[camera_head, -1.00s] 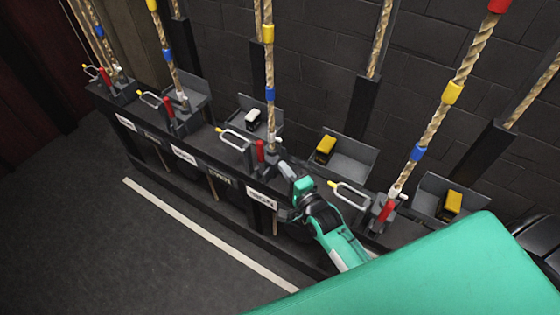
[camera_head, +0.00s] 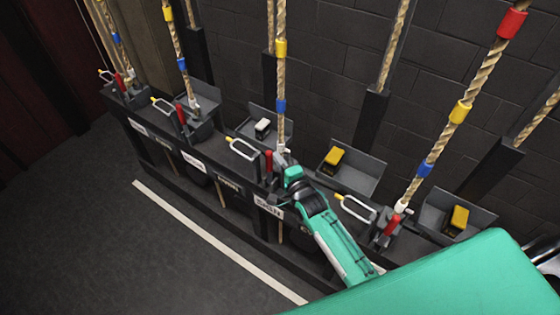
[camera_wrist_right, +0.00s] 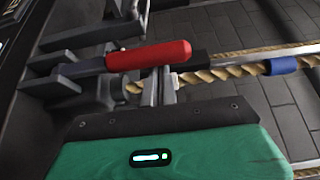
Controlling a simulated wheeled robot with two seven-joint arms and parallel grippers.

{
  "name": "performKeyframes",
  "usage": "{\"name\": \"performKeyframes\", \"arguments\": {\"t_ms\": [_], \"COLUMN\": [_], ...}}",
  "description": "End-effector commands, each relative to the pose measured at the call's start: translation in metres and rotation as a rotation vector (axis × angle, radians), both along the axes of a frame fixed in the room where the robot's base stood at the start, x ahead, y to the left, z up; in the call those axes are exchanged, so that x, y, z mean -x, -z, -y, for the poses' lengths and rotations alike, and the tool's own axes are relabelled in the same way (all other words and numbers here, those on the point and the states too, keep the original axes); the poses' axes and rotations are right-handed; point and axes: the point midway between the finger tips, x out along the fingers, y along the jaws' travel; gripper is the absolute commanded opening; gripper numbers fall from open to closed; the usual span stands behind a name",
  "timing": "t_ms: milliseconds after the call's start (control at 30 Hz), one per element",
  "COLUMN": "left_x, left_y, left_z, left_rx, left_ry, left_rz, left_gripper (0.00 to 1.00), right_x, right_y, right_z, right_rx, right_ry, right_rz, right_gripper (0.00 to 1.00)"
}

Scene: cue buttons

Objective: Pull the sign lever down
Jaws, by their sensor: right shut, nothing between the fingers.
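The sign lever has a red handle (camera_head: 269,160) that stands upright on the rail above the white label reading SIGN (camera_head: 268,207). In the right wrist view the red handle (camera_wrist_right: 150,54) lies just beyond the fingers. My right gripper (camera_head: 282,158) is shut and empty, close beside the handle on its right, near the foot of the rope. In the wrist view its fingertips (camera_wrist_right: 160,84) overlap the handle's edge and the rope; I cannot tell whether they touch. My left gripper is not in view.
The rope (camera_head: 281,80) with yellow and blue bands rises behind the lever. A white wire loop (camera_head: 242,149) is to its left. Other red levers (camera_head: 181,114) (camera_head: 392,226) stand along the dark rail. Yellow blocks (camera_head: 333,157) (camera_head: 459,218) sit in grey trays. Floor in front is clear.

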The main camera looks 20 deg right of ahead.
Motion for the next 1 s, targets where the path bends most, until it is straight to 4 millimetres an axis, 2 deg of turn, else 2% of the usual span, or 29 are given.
{"name": "performKeyframes", "arguments": {"t_ms": [667,1000], "left_x": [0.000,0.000], "left_y": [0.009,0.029], "left_z": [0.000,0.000], "left_rx": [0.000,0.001], "left_ry": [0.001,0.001], "left_rz": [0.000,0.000], "left_gripper": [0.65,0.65], "right_x": [0.007,0.020], "right_y": [0.000,0.006], "right_z": [-0.009,-0.024], "right_rx": [0.075,0.220], "right_ry": [0.000,-0.001], "right_rz": [0.059,0.172], "right_gripper": [0.00,0.00]}}
